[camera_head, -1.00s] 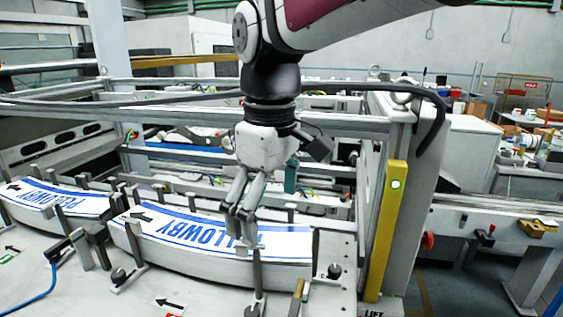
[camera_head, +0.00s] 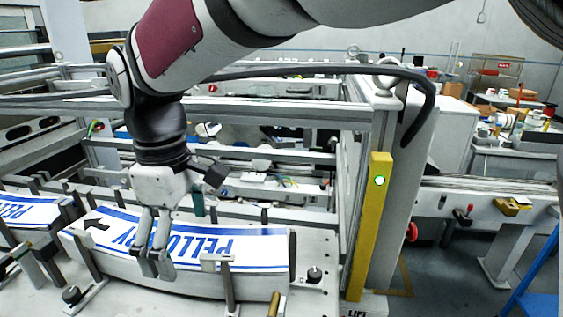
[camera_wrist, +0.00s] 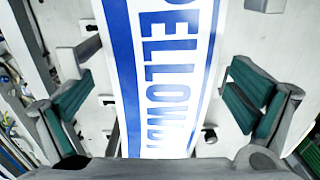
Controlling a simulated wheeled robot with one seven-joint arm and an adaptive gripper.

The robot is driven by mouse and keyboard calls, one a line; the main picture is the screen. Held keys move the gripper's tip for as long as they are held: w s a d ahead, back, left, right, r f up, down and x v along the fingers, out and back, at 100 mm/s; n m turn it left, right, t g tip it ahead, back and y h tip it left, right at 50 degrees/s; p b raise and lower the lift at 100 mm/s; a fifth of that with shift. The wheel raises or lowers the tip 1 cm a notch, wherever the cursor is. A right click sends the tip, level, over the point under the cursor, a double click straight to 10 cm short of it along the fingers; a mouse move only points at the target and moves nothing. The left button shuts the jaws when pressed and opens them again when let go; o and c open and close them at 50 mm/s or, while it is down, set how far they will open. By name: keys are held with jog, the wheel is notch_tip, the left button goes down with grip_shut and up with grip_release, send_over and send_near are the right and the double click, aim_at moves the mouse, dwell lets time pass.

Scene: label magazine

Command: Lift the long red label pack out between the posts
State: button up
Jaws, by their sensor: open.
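No red label pack shows. A long curved white label pack with blue stripes and the word PELLOWBY (camera_head: 245,245) lies between upright posts, among them a front post (camera_head: 228,288) and a left post (camera_head: 84,250). My gripper (camera_head: 156,266) is open and empty over the left-middle part of this pack, its fingers covering some lettering. In the wrist view the pack (camera_wrist: 170,50) runs between the wide-apart green-padded fingers (camera_wrist: 160,108), with gaps on both sides. I cannot tell whether the fingertips are below its top face.
A second white-and-blue pack (camera_head: 30,212) lies at the left. A yellow column (camera_head: 370,230) with a lit green lamp stands at the right. Machine rails (camera_head: 290,118) run behind the pack. The plate right of the pack holds a black knob (camera_head: 315,273).

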aim_at(184, 243)
jog(key=shift+f, duration=0.1)
jog(key=shift+s, duration=0.1)
jog(key=shift+c, duration=0.6)
jog(key=c, duration=1.6)
notch_tip(184, 243, up, 13)
jog(key=p, duration=0.4)
dwell(0.5)
dwell(0.5)
